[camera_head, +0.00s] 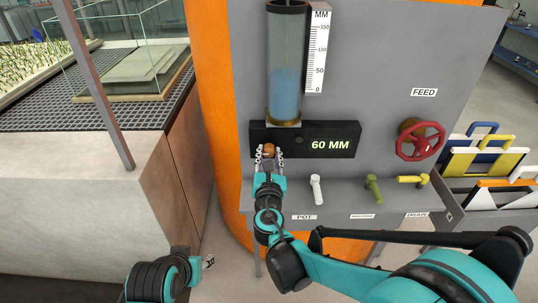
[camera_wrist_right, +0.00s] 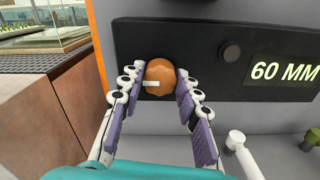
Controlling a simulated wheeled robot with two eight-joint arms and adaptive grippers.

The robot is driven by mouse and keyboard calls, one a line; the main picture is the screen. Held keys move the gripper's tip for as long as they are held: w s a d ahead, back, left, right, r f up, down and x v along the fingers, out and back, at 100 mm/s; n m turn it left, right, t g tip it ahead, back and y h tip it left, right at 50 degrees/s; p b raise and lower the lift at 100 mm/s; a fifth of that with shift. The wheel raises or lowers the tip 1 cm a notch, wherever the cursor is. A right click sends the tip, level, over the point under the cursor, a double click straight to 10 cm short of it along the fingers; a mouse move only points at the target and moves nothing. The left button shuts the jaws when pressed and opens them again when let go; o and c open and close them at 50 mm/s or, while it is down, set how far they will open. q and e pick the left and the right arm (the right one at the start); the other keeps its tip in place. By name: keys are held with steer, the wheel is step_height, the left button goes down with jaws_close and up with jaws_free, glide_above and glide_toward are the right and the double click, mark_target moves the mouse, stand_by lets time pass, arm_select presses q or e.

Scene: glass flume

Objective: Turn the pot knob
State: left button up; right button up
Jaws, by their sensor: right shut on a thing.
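The pot knob (camera_head: 270,149) is a round orange-brown knob on the left of a black panel (camera_head: 290,139) that reads 60 MM. In the right wrist view the knob (camera_wrist_right: 160,77) shows a short white pointer mark lying about level. My right gripper (camera_head: 269,155) is shut on the knob, with one finger on its left side and one on its right; the fingers show in the right wrist view (camera_wrist_right: 158,88). My left gripper (camera_head: 208,262) is low at the bottom left, away from the panel, and too small to tell open from shut.
A clear tube of blue water (camera_head: 286,90) with an MM scale stands above the panel. A white lever (camera_head: 316,189), a green lever (camera_head: 373,187), a yellow lever (camera_head: 412,180) and a red FEED wheel (camera_head: 420,140) are to the right. A small black button (camera_wrist_right: 229,51) is right of the knob.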

steer(key=o, duration=1.2)
steer(key=shift+c, duration=0.2)
steer(key=s, duration=1.2)
